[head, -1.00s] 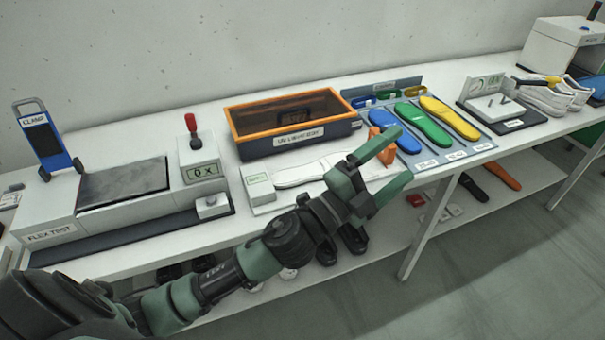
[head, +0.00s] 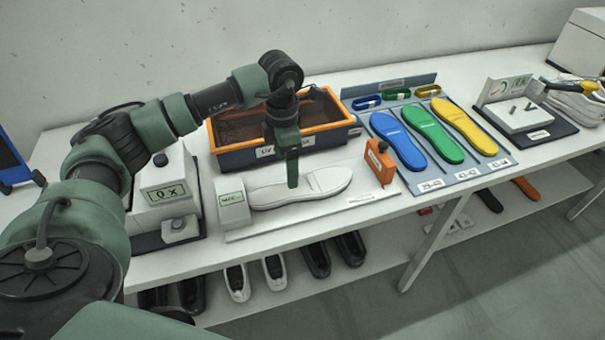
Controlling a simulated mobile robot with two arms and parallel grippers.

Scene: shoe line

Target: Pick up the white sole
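The white sole (head: 325,184) lies flat and lengthwise on a white board (head: 345,209) at the front of the bench, in the head view. My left gripper (head: 292,183) points straight down over the left half of the sole. Its fingertips overlap the sole in the picture; I cannot tell whether they touch it. The fingers line up one behind the other from here, so their gap is hidden. My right gripper is not in view.
A small display box (head: 232,203) stands left of the sole and an orange block (head: 380,162) right of it. An orange-rimmed bin (head: 340,127) is close behind. Blue (head: 398,140), green (head: 433,134) and yellow (head: 464,126) insoles lie on a mat to the right.

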